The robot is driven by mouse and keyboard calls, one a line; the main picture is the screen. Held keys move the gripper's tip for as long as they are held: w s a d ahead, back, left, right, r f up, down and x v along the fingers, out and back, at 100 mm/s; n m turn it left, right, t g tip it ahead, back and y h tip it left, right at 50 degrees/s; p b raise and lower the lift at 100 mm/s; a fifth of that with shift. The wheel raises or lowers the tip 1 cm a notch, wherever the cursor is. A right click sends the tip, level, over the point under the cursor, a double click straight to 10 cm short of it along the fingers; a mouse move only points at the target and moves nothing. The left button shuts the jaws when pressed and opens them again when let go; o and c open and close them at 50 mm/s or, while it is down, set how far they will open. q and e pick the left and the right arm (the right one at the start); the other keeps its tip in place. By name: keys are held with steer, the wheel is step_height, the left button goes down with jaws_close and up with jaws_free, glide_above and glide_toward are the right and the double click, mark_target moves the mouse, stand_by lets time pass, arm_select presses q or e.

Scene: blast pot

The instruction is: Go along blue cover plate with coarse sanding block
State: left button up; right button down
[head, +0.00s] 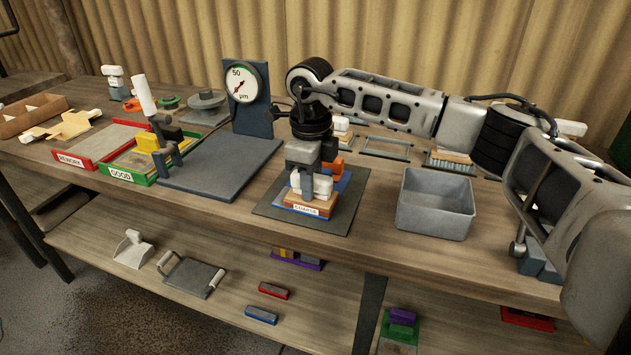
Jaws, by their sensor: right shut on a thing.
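The coarse sanding block (306,210), with a wooden body and a label reading COARSE, is at the front of the work spot on the bench. My right gripper (309,186) points down and is shut on the block from above. The blue cover plate (342,184) lies under and behind the block, and mostly its edges show. The block appears to rest on the plate, but the contact is hidden. My left gripper is not in view.
A dark mat (268,207) lies under the plate. A grey bin (436,204) stands to the right. A dial gauge (243,83) on a stand, a green GOOD tray (121,174) and a red REWORK tray (72,160) are to the left. An orange part (334,165) sits close behind the gripper.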

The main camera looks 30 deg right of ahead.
mark_target(290, 177)
steer(key=shift+w+a, duration=0.65)
steer(key=shift+w, duration=0.2)
steer(key=shift+w+a, duration=0.7)
steer(key=shift+w, duration=0.15)
steer(key=shift+w+a, duration=0.7)
steer(key=shift+w, duration=0.15)
steer(key=shift+w+a, duration=0.25)
steer(key=shift+w, duration=0.1)
